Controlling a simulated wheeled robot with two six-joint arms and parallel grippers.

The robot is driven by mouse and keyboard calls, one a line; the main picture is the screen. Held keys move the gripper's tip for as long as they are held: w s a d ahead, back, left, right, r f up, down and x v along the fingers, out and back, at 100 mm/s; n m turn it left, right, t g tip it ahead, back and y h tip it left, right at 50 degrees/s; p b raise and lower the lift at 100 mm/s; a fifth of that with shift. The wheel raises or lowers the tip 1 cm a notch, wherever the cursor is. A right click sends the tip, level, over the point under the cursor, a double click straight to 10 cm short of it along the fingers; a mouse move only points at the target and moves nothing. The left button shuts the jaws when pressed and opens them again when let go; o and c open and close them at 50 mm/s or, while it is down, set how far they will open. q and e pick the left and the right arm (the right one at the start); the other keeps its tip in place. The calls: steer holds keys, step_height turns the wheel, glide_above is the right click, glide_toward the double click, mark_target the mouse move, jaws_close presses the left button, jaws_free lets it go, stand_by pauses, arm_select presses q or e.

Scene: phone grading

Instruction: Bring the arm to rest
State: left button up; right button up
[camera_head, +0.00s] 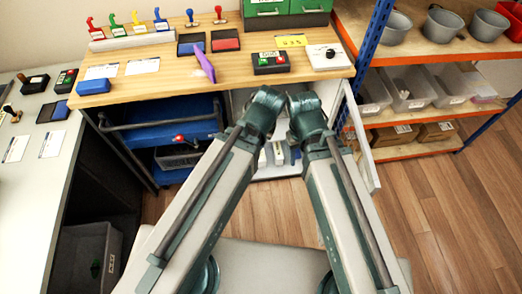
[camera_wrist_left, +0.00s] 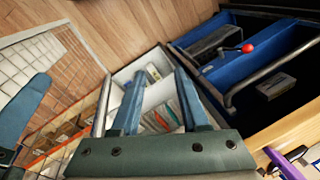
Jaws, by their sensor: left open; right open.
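My two arms rise side by side from the bottom of the head view, and their upper joints almost touch in front of the wooden bench. My left gripper (camera_wrist_left: 160,75) is open and empty in the left wrist view, its two fingers pointing down over an open white compartment. My right gripper (camera_head: 294,154) shows only in small part between the arm links in the head view; most of it is hidden. It is open, and I see nothing held. A teal part of mine also shows at the left edge of the wrist view.
The wooden bench (camera_head: 130,88) holds stamps, a purple slab (camera_head: 205,66) and a button box (camera_head: 270,63). Below are blue drawers (camera_head: 180,121) and the white compartment (camera_wrist_left: 150,75). A shelf rack (camera_head: 415,58) stands right, a grey counter (camera_head: 30,185) left. Wooden floor is free at right.

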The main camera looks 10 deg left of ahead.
arm_select(q)
steer(key=s+d+m+g+h, duration=0.1)
steer(key=s+d+m, duration=0.1)
steer(key=s, duration=0.1)
steer(key=shift+d+p, duration=0.3)
steer(key=shift+d, duration=0.1)
steer(key=shift+s, duration=0.1)
